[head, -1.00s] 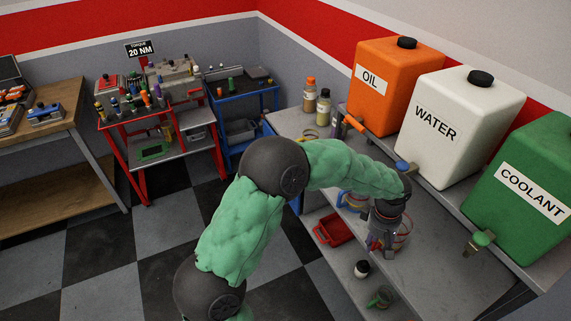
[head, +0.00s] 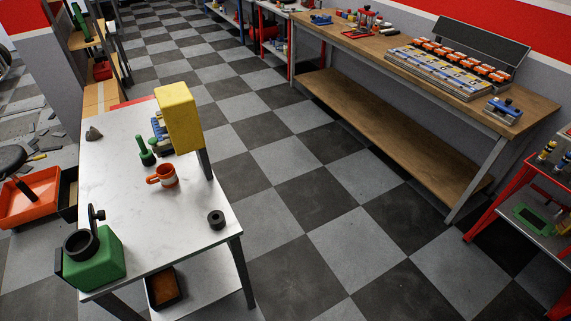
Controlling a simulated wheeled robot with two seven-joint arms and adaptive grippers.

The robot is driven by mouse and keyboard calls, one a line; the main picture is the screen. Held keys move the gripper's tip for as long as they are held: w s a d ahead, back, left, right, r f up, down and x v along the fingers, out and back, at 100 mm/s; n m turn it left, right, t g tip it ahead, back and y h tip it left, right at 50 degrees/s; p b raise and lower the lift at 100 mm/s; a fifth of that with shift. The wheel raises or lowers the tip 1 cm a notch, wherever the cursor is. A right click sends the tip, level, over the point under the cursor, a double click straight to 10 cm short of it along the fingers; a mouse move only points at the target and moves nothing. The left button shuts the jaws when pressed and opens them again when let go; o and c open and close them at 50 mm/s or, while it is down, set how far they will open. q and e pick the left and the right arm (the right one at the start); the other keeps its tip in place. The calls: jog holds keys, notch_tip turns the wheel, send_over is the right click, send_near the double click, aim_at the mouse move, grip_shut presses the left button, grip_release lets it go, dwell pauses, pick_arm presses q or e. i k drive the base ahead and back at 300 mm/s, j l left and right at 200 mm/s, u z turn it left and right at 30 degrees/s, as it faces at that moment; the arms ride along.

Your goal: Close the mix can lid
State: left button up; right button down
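A green box-shaped can (head: 98,262) stands on the near corner of the white-topped table (head: 130,228); I take it for the mix can. It has a wide black round mouth on top. A black upright piece (head: 97,216) rises at the mouth's far side and looks like the raised lid, so the can appears open. Neither of my grippers is in the head view, and no arm is near the can.
A wooden workbench (head: 470,128) stands at right. Checkered floor lies clear between.

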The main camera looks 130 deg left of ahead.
aim_at(101, 216)
jog(key=j+z, duration=0.55)
jog(key=z, duration=0.15)
jog(key=j+z, duration=0.35)
jog(key=z, duration=4.35)
jog(key=i+z, duration=0.15)
